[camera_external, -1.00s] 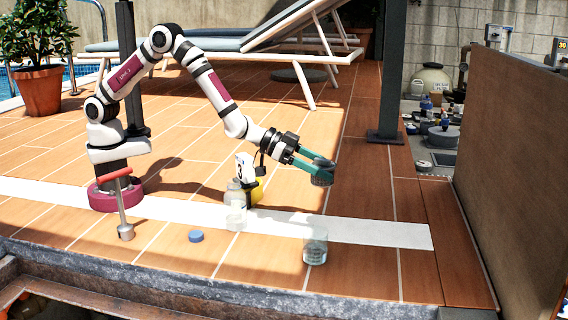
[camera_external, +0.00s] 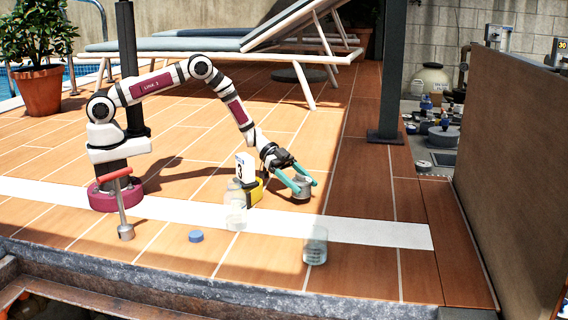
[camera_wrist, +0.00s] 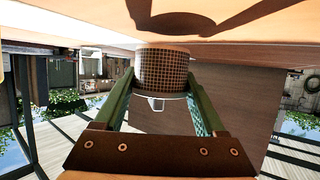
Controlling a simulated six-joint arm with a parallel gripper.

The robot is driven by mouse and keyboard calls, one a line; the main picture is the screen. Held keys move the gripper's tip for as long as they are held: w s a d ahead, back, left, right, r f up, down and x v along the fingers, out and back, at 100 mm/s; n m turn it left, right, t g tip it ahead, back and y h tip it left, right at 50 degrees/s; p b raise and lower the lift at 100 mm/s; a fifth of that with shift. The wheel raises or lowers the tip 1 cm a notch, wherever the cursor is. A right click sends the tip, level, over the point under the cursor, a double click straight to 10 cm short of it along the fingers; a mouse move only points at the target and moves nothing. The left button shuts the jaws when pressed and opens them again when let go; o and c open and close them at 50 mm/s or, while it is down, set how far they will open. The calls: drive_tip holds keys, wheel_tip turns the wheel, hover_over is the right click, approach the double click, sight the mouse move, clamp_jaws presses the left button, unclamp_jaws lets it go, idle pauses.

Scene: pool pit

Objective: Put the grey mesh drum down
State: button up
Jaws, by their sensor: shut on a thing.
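The grey mesh drum (camera_external: 302,188) is a short round basket between the teal fingers of my gripper (camera_external: 303,184) in the external view. In the wrist view the drum (camera_wrist: 163,70) shows its square mesh wall and a small handle, with a green finger (camera_wrist: 121,98) on each side. My gripper is shut on it. The drum is low over the tiled deck, just behind the white strip; I cannot tell whether it touches the tiles. A dark shadow lies close to it in the wrist view.
A clear glass (camera_external: 315,246) stands in front of the drum. A clear jar (camera_external: 235,210) and a yellow object (camera_external: 256,186) stand to its left. A blue disc (camera_external: 196,236) and a red-handled tool (camera_external: 123,205) are farther left. A dark post (camera_external: 385,90) rises behind right. Tiles right of the drum are bare.

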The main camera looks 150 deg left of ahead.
drive_tip(key=shift+f, duration=0.8)
drive_tip(key=shift+f, duration=0.1)
